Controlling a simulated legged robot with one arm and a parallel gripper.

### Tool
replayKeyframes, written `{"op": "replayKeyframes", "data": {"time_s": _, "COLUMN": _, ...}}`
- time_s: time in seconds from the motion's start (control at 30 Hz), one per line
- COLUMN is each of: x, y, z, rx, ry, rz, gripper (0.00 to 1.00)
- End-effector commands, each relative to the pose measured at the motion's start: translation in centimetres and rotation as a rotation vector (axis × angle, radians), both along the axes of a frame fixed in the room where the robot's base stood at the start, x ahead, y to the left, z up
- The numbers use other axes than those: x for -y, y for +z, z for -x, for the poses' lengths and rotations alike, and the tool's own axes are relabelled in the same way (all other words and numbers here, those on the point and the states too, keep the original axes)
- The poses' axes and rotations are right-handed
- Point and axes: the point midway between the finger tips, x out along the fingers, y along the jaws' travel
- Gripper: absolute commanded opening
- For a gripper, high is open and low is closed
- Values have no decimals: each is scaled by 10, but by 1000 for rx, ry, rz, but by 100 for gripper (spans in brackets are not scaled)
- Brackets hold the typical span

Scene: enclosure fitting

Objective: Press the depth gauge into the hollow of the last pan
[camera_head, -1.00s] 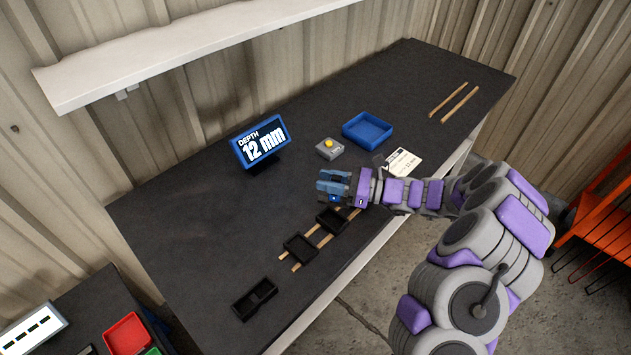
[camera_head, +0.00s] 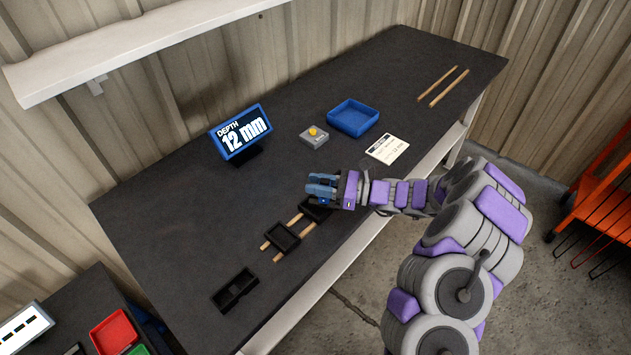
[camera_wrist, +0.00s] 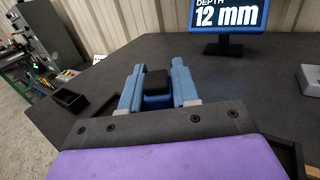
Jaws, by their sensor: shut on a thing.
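My gripper (camera_head: 318,188) is shut on the depth gauge, a blue block with a black top (camera_wrist: 156,80) between the pale blue fingers in the wrist view. In the head view the gripper is just over the far pan (camera_head: 313,213) and partly hides it. A second black pan (camera_head: 283,237) sits nearer on the same two wooden strips. A third, divided black pan (camera_head: 235,290) lies apart on the bench. I cannot tell whether the gauge touches the far pan; its underside is hidden.
A display reading "DEPTH 12 mm" (camera_head: 240,133) stands at the back. A grey box with a yellow button (camera_head: 314,136), a blue tray (camera_head: 353,118) and a printed card (camera_head: 387,149) are beyond the gripper. Two bare wooden strips (camera_head: 442,86) lie far right. The bench middle is clear.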

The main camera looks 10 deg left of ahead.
Motion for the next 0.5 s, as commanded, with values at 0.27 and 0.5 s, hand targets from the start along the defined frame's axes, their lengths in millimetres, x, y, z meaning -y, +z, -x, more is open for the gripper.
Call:
{"op": "replayKeyframes", "data": {"time_s": 0.27, "x": -11, "y": 0, "z": 1, "rx": 2, "ry": 4, "rz": 7, "gripper": 0}}
{"op": "replayKeyframes", "data": {"time_s": 0.5, "x": 6, "y": 1, "z": 0, "rx": -1, "ry": 3, "rz": -9, "gripper": 0}}
